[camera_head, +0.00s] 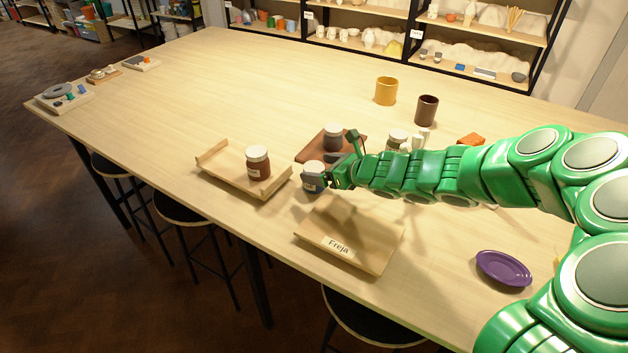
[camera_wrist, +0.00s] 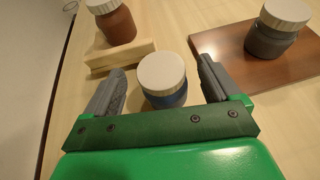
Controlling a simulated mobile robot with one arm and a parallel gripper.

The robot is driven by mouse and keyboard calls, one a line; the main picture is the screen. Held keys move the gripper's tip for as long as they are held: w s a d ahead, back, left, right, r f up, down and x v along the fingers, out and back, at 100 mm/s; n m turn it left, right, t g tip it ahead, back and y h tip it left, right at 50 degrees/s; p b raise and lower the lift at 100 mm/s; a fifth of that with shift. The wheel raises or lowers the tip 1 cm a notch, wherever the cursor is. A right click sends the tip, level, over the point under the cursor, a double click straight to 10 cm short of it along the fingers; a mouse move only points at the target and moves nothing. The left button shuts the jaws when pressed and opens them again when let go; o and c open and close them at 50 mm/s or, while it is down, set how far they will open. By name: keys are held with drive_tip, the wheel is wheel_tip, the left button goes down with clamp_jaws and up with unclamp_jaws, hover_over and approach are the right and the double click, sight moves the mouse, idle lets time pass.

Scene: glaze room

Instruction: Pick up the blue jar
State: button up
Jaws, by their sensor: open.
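The blue jar (camera_head: 312,183) has a pale lid and stands upright on the table between the wooden tray and the Freja board. In the wrist view the blue jar (camera_wrist: 163,80) stands between my two open fingers, with a gap on either side. Its lid hides most of its body. My gripper (camera_head: 338,175) is at the jar's right side in the head view and partly covers it. In the wrist view my gripper (camera_wrist: 158,88) is open and holds nothing.
A wooden tray (camera_head: 215,163) holds a red-brown jar (camera_head: 258,163). A dark jar (camera_head: 332,138) stands on a brown board (camera_head: 308,152). A board labelled Freja (camera_head: 375,255) lies in front. A purple plate (camera_head: 503,268) is at right.

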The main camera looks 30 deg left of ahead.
sight(315, 168)
drive_tip(key=x, duration=0.2)
drive_tip(key=shift+a+f, duration=0.3)
drive_tip(key=shift+f, duration=0.05)
drive_tip(key=shift+x, duration=0.95)
drive_tip(key=shift+c, duration=0.5)
drive_tip(key=c, duration=1.2)
